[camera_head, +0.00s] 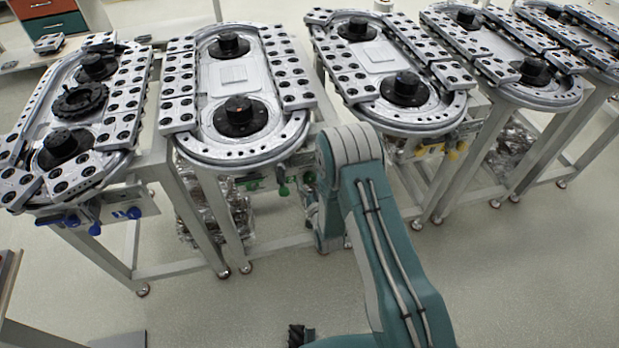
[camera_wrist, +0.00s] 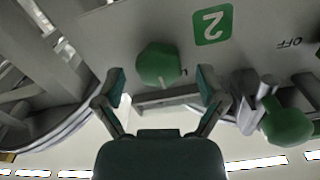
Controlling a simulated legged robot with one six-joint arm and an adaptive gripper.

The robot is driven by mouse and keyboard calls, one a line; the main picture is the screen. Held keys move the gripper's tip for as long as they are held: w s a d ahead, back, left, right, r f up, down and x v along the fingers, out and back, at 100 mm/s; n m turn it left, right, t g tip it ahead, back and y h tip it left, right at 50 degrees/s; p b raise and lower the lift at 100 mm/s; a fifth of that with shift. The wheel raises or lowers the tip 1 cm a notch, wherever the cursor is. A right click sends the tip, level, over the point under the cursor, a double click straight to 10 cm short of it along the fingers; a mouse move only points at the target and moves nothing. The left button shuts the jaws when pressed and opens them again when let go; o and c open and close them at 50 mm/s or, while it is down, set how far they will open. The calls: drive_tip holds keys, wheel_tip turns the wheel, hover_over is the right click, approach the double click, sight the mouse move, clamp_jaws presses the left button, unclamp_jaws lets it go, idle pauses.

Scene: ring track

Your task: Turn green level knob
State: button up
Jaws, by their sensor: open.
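In the wrist view a round green knob (camera_wrist: 158,63) sits on a grey panel with a green label marked 2 (camera_wrist: 212,24). My gripper (camera_wrist: 161,78) is open, with one finger on each side of this knob and gaps between. Whether the fingertips reach the knob's depth I cannot tell. A second green knob (camera_wrist: 286,124), on a lever-like grey fitting, is at the right, outside the fingers. In the head view small green knobs (camera_head: 283,190) show under the second ring track from the left; my arm hides my gripper there.
The wrist picture looks upside down, with OFF lettering (camera_wrist: 290,43) on the panel. The ring track (camera_head: 240,150) stands on a metal frame above the knobs. Neighbouring tracks have blue (camera_head: 134,212) and yellow (camera_head: 452,155) knobs. The floor in front is mostly clear.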

drive_tip(key=shift+x, duration=0.8)
drive_tip(key=c, duration=1.2)
drive_tip(key=shift+o, duration=0.2)
drive_tip(key=shift+n, duration=0.3)
